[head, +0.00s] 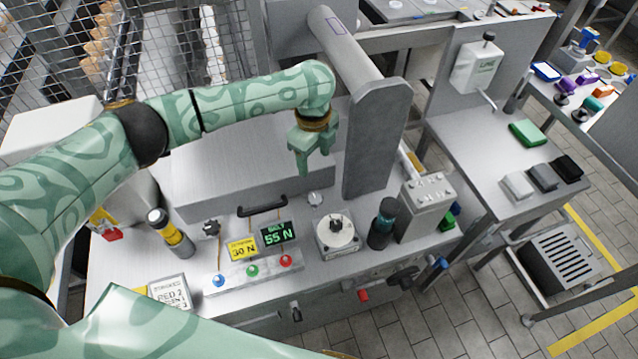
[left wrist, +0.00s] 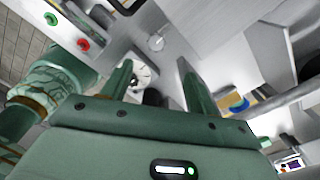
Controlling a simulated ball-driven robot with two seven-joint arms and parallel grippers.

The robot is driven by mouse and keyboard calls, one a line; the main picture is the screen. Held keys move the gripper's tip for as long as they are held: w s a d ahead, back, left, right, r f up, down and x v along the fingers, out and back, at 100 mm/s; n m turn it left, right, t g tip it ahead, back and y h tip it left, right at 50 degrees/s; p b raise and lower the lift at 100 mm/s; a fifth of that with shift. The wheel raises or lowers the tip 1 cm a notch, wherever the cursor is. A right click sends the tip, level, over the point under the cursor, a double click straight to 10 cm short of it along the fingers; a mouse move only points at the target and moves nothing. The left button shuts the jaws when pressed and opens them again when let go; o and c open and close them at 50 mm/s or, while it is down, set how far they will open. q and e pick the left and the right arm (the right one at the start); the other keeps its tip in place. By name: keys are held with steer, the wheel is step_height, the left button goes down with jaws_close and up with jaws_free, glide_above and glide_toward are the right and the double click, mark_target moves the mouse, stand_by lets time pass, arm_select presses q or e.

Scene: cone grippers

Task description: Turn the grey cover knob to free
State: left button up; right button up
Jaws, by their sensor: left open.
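The grey cover knob (head: 315,198) is a small round knob on the front of the machine, right of the black handle. It also shows in the left wrist view (left wrist: 156,43), beyond and between the finger tips. My left gripper (head: 317,164) is green, points down and is apart from the knob, above and behind it in the head view. Its two fingers (left wrist: 154,64) stand apart with nothing between them. The knob's exact turn cannot be told. My right gripper is not in view.
A black bar handle (head: 262,207) is left of the knob. A round white dial with a black knob (head: 337,232) and a dark bottle (head: 382,224) stand in front. A thick grey column (head: 375,140) rises close right of my gripper. Red, green and blue buttons (head: 252,271) are at front left.

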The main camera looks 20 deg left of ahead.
mark_target(315, 198)
arm_select(q)
steer(key=f, duration=0.2)
steer(key=s+f+b, duration=0.1)
steer(key=f, duration=0.1)
steer(key=s+f+b, duration=0.1)
steer(key=f, duration=0.1)
steer(key=shift+s+f, duration=0.2)
steer(key=f, duration=0.1)
steer(key=w+f+b, duration=0.1)
steer(key=f, duration=0.1)
steer(key=w+f, duration=0.1)
steer(key=shift+d+f+b, duration=0.1)
steer(key=shift+f+b, duration=0.25)
steer(key=shift+b, duration=0.05)
steer(key=shift+s+f+b, duration=0.25)
steer(key=shift+f+b, duration=0.15)
steer(key=shift+f, duration=0.6)
steer(key=shift+s+f, duration=0.15)
steer(key=shift+f, duration=0.3)
steer(key=c, duration=1)
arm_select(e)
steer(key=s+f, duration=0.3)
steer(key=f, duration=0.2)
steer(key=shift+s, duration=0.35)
